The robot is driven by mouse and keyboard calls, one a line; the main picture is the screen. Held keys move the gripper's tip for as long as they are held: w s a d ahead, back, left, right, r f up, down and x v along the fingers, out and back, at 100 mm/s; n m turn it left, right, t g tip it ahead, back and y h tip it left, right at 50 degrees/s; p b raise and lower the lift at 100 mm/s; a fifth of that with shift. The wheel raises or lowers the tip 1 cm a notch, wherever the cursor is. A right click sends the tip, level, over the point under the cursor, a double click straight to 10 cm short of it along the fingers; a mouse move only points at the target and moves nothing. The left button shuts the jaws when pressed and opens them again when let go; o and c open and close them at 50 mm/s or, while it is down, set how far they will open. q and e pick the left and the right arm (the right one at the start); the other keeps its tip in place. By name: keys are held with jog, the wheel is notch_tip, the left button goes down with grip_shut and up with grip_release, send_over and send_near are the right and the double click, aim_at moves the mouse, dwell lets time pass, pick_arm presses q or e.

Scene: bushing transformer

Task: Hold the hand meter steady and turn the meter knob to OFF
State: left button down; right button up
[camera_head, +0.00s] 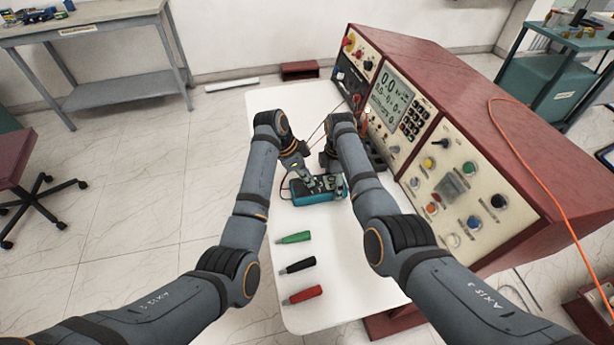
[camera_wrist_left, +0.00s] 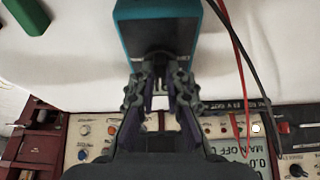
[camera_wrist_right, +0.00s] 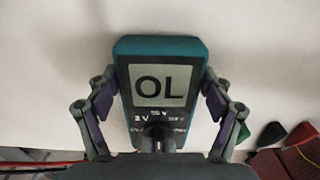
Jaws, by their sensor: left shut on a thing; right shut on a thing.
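The teal hand meter (camera_head: 312,199) lies on the white table, below both of my grippers. In the right wrist view its screen (camera_wrist_right: 160,86) reads OL, and the dark meter knob (camera_wrist_right: 158,131) sits under the range marks, partly hidden. My right gripper (camera_wrist_right: 158,98) has one finger on each side of the meter body and is shut on it. My left gripper (camera_wrist_left: 160,82) is over the dark face of the meter (camera_wrist_left: 130,30), its fingertips close together on the knob. The knob's pointer is too small to read.
Green (camera_head: 294,237), black (camera_head: 297,265) and red (camera_head: 302,294) handles lie on the near part of the white table (camera_head: 350,290). The large red test console (camera_head: 470,110) stands along the right side. Red and black leads (camera_wrist_left: 240,60) run beside the meter.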

pick_arm(q)
jog(key=shift+n, duration=0.4)
jog(key=c, duration=1.4)
grip_release()
jog(key=v, duration=0.7)
jog(key=shift+s+a+r, duration=0.15)
jog(key=shift+r, duration=0.1)
jog(key=shift+f, duration=0.1)
